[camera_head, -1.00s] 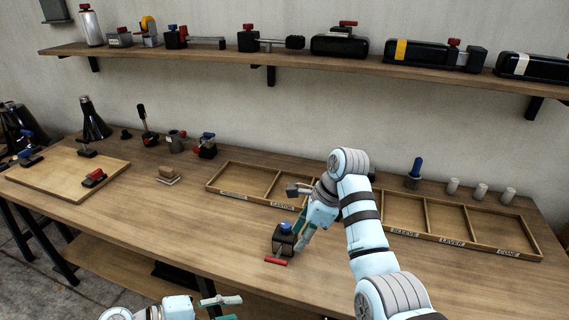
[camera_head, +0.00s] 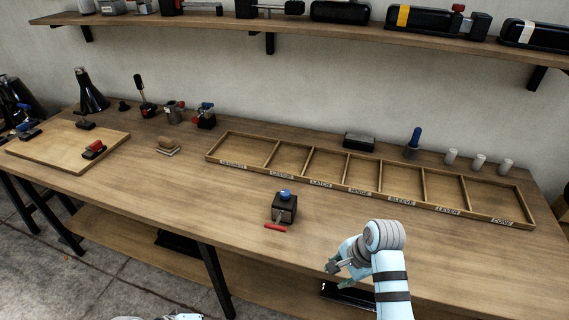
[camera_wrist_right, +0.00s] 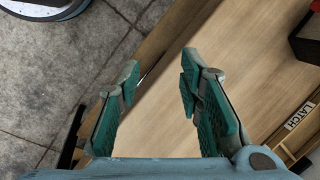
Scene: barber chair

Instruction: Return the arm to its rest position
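My right arm comes in from the lower right in the head view, and its gripper (camera_head: 338,266) hangs at the table's front edge. In the right wrist view my right gripper (camera_wrist_right: 158,82) is open with nothing between its teal-padded fingers. A black block with a blue knob and red handle (camera_head: 284,207) stands on the table, left of and behind the right gripper, apart from it. My left arm shows only as a sliver at the bottom edge of the head view; its gripper is out of view.
A long compartmented wooden tray (camera_head: 375,190) with labels lies along the table's back. A wooden board (camera_head: 62,152) with small parts is at the left. A shelf (camera_head: 230,22) with black devices hangs above. The table middle (camera_head: 190,200) is mostly clear.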

